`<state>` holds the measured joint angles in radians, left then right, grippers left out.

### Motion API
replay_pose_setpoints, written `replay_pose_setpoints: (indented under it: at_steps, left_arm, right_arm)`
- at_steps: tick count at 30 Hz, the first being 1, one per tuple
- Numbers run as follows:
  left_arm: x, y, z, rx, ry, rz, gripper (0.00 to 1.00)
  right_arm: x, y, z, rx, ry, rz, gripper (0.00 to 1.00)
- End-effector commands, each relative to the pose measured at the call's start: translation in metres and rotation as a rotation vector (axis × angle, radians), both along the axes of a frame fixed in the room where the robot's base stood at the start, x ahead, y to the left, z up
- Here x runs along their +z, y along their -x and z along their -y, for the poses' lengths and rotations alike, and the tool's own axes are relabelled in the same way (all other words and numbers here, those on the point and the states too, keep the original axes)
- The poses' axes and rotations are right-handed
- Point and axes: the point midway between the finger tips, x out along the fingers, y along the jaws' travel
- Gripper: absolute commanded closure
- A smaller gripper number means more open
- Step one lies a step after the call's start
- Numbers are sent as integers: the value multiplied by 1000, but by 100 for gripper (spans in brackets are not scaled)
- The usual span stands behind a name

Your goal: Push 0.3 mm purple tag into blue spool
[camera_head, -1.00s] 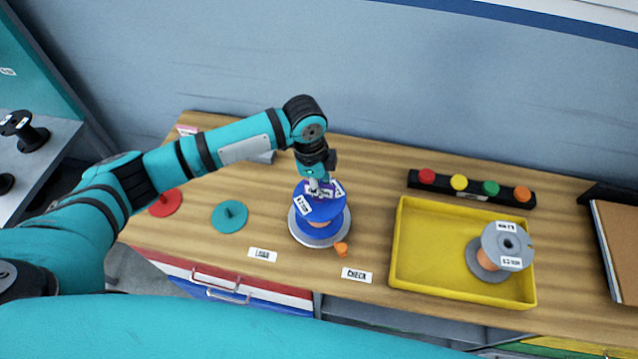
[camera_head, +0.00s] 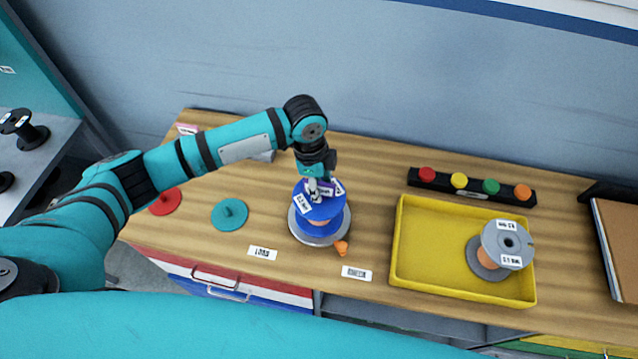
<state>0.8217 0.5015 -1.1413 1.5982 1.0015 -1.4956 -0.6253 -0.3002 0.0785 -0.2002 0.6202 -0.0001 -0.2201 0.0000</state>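The blue spool (camera_head: 325,228) stands upright on a round grey base (camera_head: 313,240) in the middle of the table. White labels show on its top flange. The small purple tag (camera_head: 327,187) is at the top of the spool, at my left fingertips. My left gripper (camera_head: 318,189) points down at the spool's top from above. Its fingers look close together, but they are too small to tell whether they grip the tag. How deep the tag sits in the spool is hidden. My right gripper is out of view.
A yellow tray (camera_head: 425,285) holds a grey spool (camera_head: 493,250) at the right. Behind it is a black bar with coloured buttons (camera_head: 459,183). A small orange cone (camera_head: 342,248) sits beside the blue spool. Teal (camera_head: 230,214) and red (camera_head: 165,202) discs lie at the left.

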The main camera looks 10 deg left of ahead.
Motion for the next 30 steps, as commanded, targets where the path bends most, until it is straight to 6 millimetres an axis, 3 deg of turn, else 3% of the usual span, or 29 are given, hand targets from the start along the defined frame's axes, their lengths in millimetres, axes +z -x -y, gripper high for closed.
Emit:
replay_pose_setpoints:
  at_steps: [8, 21, 30]
  left_arm:
    - [12, -2, -1, 1, 1, 4, 63]
    - [98, -1, -11, -1, 2, 4, 63]
    - [119, -1, -15, 0, 1, 0, 63]
  right_arm:
    - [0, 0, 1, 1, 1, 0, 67]
    - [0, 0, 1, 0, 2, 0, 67]
    - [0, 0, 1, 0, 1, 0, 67]
